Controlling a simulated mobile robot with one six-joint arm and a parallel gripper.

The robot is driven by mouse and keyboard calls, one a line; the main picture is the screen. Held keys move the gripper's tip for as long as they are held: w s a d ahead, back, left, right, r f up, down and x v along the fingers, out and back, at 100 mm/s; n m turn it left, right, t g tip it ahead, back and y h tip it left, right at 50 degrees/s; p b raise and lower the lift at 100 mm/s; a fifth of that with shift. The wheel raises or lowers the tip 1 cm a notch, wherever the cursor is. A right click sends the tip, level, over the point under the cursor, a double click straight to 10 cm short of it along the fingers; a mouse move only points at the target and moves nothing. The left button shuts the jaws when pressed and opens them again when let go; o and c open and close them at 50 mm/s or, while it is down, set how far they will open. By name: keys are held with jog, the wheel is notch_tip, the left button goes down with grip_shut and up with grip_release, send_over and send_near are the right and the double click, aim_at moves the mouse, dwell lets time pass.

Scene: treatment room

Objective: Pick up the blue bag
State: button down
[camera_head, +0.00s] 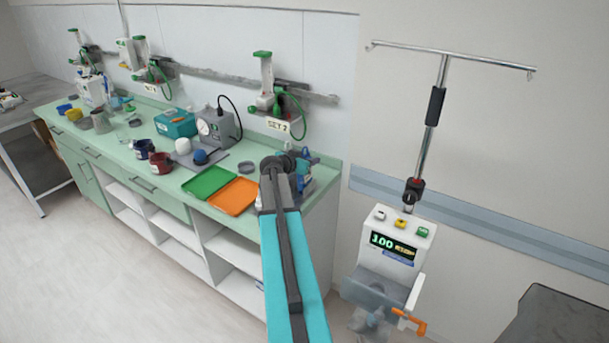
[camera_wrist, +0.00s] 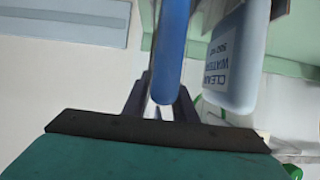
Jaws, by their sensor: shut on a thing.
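The blue bag shows in the wrist view as a narrow, smooth blue shape (camera_wrist: 173,50), seen nearly edge-on. My gripper (camera_wrist: 162,103) is shut on it, with the dark fingers on either side of its lower end. In the head view my arm reaches to the right end of the green counter and hides the gripper's fingertips. Some blue (camera_head: 308,158) shows just right of my wrist there, but I cannot tell whether it is the bag. Whether the bag is clear of the counter cannot be told.
A white bottle labelled clean water (camera_wrist: 235,62) stands close beside the bag. An orange tray (camera_head: 234,197) and a green tray (camera_head: 208,181) lie left of my arm. A grey gauge device (camera_head: 216,130) stands behind them. A pump on a pole (camera_head: 392,247) is at the right.

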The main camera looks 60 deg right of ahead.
jog(key=shift+r, duration=0.15)
jog(key=shift+r+b, duration=1.7)
jog(key=shift+r, duration=3.2)
jog(key=shift+s, duration=0.15)
